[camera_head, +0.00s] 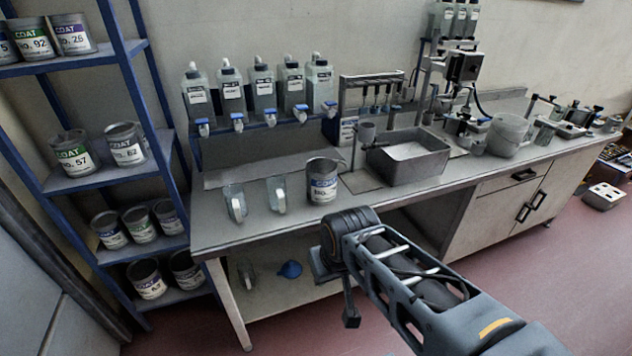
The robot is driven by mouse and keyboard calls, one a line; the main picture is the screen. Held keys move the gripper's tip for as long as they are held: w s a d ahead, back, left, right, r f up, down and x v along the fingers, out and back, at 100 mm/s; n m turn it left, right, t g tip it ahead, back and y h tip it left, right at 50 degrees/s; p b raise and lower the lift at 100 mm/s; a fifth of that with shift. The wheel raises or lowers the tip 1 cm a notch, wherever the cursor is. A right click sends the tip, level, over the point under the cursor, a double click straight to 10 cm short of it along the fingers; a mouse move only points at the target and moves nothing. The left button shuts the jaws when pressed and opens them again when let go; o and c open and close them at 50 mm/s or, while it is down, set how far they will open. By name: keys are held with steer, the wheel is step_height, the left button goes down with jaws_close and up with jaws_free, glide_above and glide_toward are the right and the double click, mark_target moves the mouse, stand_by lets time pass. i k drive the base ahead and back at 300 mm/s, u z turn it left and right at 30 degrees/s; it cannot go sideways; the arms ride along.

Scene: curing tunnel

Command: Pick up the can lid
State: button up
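A grey metal can (322,188) with a white and blue COAT label stands upright near the front edge of the workbench. Its top looks dark grey; I cannot tell whether a lid sits on it or it is open. No separate can lid can be made out for certain. My arm reaches in from the lower right, below and in front of the bench edge. A small dark part at its end, which looks like my gripper (350,314), hangs in front of the lower shelf, apart from the can. Its fingers are too unclear to read.
Two clear beakers (236,203) stand left of the can. A grey basin (408,158) is to its right, with a jug (508,134) farther right. Several blue-tapped bottles (262,88) line the back. A blue rack (130,80) of cans stands left. Floor in front is clear.

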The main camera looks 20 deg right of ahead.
mark_target(342, 166)
steer(key=u, duration=0.35)
steer(key=k, duration=0.75)
steer(key=z, duration=0.8)
steer(key=i, duration=1.4)
steer(key=u, duration=0.25)
